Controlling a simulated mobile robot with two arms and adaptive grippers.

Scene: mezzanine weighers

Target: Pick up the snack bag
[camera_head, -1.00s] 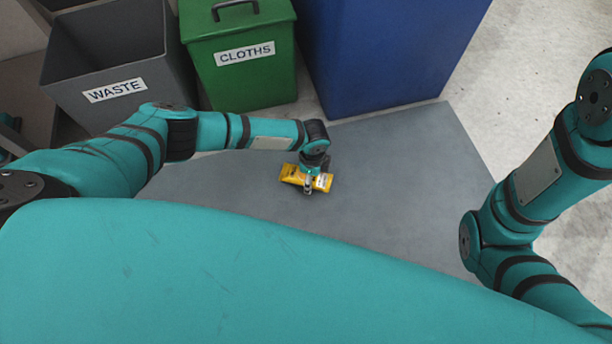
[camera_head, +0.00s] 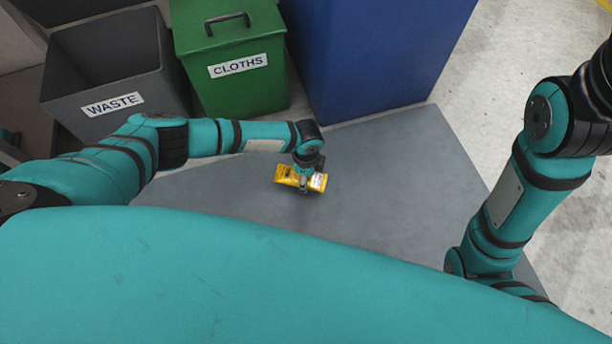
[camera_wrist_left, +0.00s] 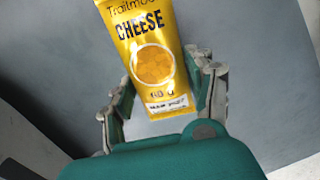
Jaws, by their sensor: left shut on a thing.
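The snack bag (camera_head: 287,174) is yellow, and in the left wrist view the bag (camera_wrist_left: 150,40) reads CHEESE. My left gripper (camera_head: 304,182) is over the bag near the middle of the head view. In the left wrist view my left gripper (camera_wrist_left: 165,95) has one finger on each side of the bag's lower part and is shut on it. The gripper hides part of the bag in the head view. I cannot tell how far the bag is from the grey mat. My right gripper is out of view; only my right arm shows.
The grey mat (camera_head: 390,170) is bare around the bag. Behind it stand a grey WASTE bin (camera_head: 150,88), a green lidded CLOTHS bin (camera_head: 235,90) and a large blue bin (camera_head: 375,60). Pale concrete floor (camera_head: 520,70) lies to the right.

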